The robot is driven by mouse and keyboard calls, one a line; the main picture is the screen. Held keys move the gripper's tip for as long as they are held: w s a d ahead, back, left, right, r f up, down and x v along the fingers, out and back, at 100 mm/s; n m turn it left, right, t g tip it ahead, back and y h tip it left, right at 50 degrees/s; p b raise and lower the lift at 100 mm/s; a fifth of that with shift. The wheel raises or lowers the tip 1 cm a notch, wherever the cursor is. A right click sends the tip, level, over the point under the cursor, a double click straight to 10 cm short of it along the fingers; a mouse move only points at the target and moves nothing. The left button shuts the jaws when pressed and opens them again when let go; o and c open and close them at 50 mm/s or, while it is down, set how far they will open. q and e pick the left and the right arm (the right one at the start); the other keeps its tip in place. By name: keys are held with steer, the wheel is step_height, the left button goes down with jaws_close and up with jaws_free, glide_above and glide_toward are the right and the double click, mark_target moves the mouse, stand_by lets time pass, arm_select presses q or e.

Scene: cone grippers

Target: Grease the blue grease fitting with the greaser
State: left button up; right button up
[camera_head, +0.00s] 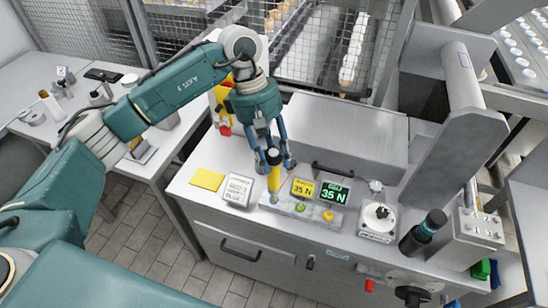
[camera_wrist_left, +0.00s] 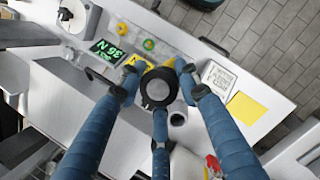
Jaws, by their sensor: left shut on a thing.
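My left gripper (camera_head: 274,160) is shut on the greaser (camera_head: 274,178), a yellow cylinder with a dark cap, held upright. In the left wrist view the greaser's round black top (camera_wrist_left: 157,88) sits between the blue fingers. The greaser's lower end is just above or touching the blue grease fitting (camera_head: 274,198), at the left end of a low grey block (camera_head: 290,205) on the counter; I cannot tell whether they touch. My right gripper is not in view.
A yellow sign (camera_head: 303,188) and a green-lettered black sign (camera_head: 336,193) stand behind the block. A white label plate (camera_head: 238,190) and yellow note (camera_head: 207,179) lie left. A dial device (camera_head: 378,218) and dark cylinder (camera_head: 424,232) stand right. A wire mesh fence (camera_head: 325,45) rises behind.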

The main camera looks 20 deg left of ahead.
arm_select(q)
steer(key=shift+r+p, duration=0.7)
steer(key=shift+r, duration=1.8)
